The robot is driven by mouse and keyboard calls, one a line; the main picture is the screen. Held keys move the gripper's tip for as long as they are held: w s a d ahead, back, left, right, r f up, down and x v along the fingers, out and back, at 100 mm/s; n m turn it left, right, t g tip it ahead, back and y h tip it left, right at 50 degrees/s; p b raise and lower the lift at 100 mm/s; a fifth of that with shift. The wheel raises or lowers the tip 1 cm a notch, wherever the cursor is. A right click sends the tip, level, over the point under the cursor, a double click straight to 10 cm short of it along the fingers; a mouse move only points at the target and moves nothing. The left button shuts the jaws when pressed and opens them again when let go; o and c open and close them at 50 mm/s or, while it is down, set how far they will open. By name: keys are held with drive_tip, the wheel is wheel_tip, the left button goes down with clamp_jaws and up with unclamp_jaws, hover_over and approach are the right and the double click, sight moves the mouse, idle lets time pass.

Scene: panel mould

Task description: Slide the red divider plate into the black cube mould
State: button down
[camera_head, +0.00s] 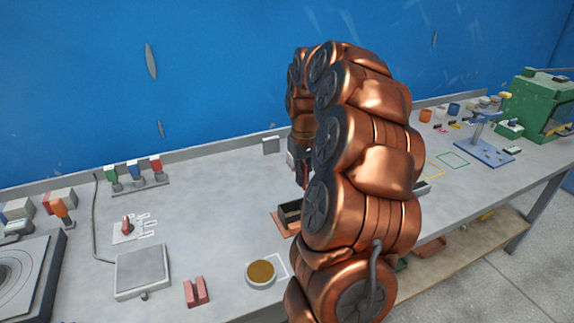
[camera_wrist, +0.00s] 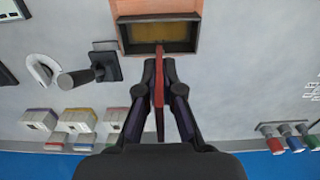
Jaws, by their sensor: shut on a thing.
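The black cube mould (camera_wrist: 124,38) is an open box with a yellowish-brown inside, at the top of the wrist view. In the head view the mould (camera_head: 290,214) sits on an orange-brown base (camera_head: 282,227), partly behind my arm. My gripper (camera_wrist: 159,68) is shut on the red divider plate (camera_wrist: 159,95), seen edge-on between the fingers. The plate's far end overlaps the mould's near wall in the wrist view; I cannot tell whether it is inside or above. In the head view my gripper (camera_head: 304,172) is above the mould, partly hidden by my arm.
A red slotted block (camera_head: 196,292) and a round dish with brown contents (camera_head: 261,274) stand at the table's front. A grey scale-like box (camera_head: 142,271) is left of them. In the wrist view, a black-based tool (camera_wrist: 104,66) and several small blocks (camera_wrist: 82,122) lie left of my gripper.

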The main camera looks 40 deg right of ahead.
sight(303, 187)
drive_tip(key=shift+w, duration=0.15)
drive_tip(key=shift+s+f+b, duration=0.15)
drive_tip(key=shift+s+b, duration=0.1)
drive_tip(key=shift+b, duration=0.25)
drive_tip(key=shift+f+b, duration=1.45)
drive_tip(key=shift+f, duration=1.35)
drive_tip(key=shift+b, duration=0.65)
drive_tip(key=shift+f+b, duration=1.4)
drive_tip(key=shift+f, duration=1.3)
drive_tip(key=c, duration=1.2)
unclamp_jaws()
drive_tip(key=shift+c, duration=0.2)
